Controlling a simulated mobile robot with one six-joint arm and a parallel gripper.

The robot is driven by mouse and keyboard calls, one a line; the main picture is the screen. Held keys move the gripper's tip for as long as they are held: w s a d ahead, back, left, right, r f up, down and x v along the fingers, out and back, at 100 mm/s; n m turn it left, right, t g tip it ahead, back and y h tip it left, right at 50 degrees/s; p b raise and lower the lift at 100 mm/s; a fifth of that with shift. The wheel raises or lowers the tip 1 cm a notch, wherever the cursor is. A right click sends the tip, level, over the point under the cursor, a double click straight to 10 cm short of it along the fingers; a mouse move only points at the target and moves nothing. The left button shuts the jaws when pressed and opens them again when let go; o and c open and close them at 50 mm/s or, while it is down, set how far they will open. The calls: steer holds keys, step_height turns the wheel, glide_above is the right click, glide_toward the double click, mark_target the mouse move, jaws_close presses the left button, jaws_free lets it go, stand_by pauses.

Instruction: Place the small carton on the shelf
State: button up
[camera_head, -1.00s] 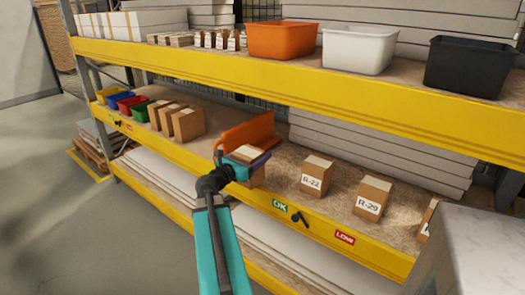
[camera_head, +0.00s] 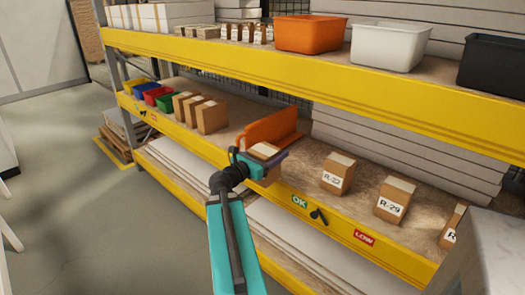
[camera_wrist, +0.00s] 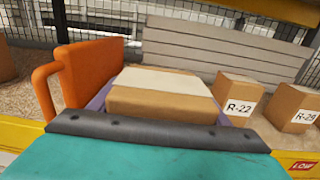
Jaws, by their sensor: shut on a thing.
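The small carton (camera_head: 265,151) is brown with a pale strip across its top. It is in my gripper (camera_head: 262,161), at the front edge of the middle shelf (camera_head: 300,165). In the wrist view the carton (camera_wrist: 163,98) fills the middle, just beyond the gripper's dark edge. An orange divider (camera_head: 270,127) stands on the shelf just behind and left of the carton; in the wrist view it is close on the left. I cannot tell whether the carton's underside touches the shelf.
Cartons labelled R-22 (camera_head: 338,174) and R-29 (camera_head: 394,199) stand to the right. Several brown cartons (camera_head: 211,115) and small coloured bins (camera_head: 158,95) stand to the left. The yellow beam (camera_head: 330,212) edges the shelf. The upper shelf (camera_head: 300,75) overhangs it.

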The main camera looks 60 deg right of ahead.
steer(key=w+a+f+n+t, duration=0.25)
steer(key=w+a+t, duration=0.25)
steer(key=w+a, duration=1)
steer(key=w+a+f+n+t, duration=0.2)
steer(key=w+a+n+t, duration=0.25)
steer(key=w+a, duration=1.05)
steer(key=w+a+f+n+t+y, duration=0.1)
steer(key=w+a+t, duration=0.15)
steer(key=a, duration=0.75)
steer(key=w+a+f+n+t+y, duration=0.15)
steer(key=w+a, duration=0.25)
steer(key=a, duration=0.5)
steer(key=s+a, duration=0.1)
steer(key=a, duration=0.6)
steer(key=s+a+f+t+p, duration=0.1)
steer(key=s+a, duration=0.1)
steer(key=a, duration=0.6)
steer(key=shift+s+f+n+y, duration=0.25)
steer(key=shift+s+n+y, duration=0.1)
steer(key=shift+y, duration=0.1)
steer(key=shift+t, duration=0.25)
